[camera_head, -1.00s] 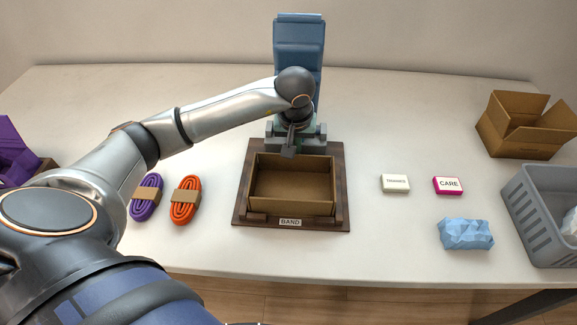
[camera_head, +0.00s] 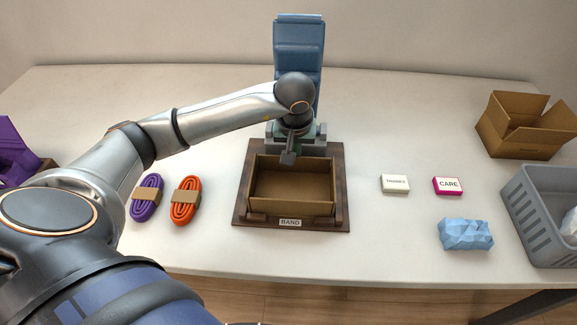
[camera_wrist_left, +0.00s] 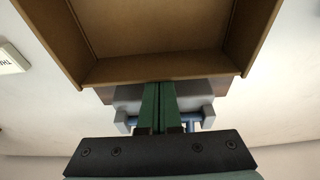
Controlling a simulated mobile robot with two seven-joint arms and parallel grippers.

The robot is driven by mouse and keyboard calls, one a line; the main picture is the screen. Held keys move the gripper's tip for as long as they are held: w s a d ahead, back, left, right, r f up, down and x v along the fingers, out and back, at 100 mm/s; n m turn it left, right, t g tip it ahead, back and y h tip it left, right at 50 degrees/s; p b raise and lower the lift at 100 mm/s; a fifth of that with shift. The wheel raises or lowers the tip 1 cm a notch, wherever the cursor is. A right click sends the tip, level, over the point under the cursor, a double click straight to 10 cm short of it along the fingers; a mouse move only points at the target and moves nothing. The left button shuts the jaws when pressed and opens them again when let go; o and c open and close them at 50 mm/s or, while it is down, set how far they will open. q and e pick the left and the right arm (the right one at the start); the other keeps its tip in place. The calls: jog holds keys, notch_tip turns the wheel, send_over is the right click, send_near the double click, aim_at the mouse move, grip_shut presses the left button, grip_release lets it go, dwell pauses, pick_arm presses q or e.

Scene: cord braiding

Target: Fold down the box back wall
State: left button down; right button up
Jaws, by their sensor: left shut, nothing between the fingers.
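The open brown cardboard box (camera_head: 292,208) sits on a dark wooden board with a "BAND" label at its front. Its back wall (camera_head: 318,164) appears to stand upright at the far side. My left gripper (camera_head: 288,159) is shut and empty, its tips at the top of the back wall near the middle. In the left wrist view the green fingers (camera_wrist_left: 159,105) are pressed together, with tips at the edge of the back wall (camera_wrist_left: 160,68). I cannot tell whether they touch it. My right gripper is not in view.
A tall blue panel (camera_head: 298,55) stands behind the board. Purple (camera_head: 146,197) and orange (camera_head: 185,201) cord bundles lie left. Two small labelled blocks (camera_head: 395,184) (camera_head: 447,186) and a blue crumpled bundle (camera_head: 466,234) lie right, near a grey basket (camera_head: 548,215) and another open box (camera_head: 520,130).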

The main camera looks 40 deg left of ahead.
pick_arm(q)
jog(key=shift+s+d, duration=0.1)
jog(key=shift+s+d+r, duration=0.15)
jog(key=shift+s, duration=0.15)
jog(key=shift+s+d, duration=0.1)
jog(key=shift+s, duration=0.05)
jog(key=shift+s+d, duration=0.3)
jog(key=shift+s, duration=0.1)
jog(key=shift+s+d+f+b, duration=0.25)
jog(key=shift+s+f+b, duration=0.1)
jog(key=shift+s+f, duration=0.1)
dwell(0.3)
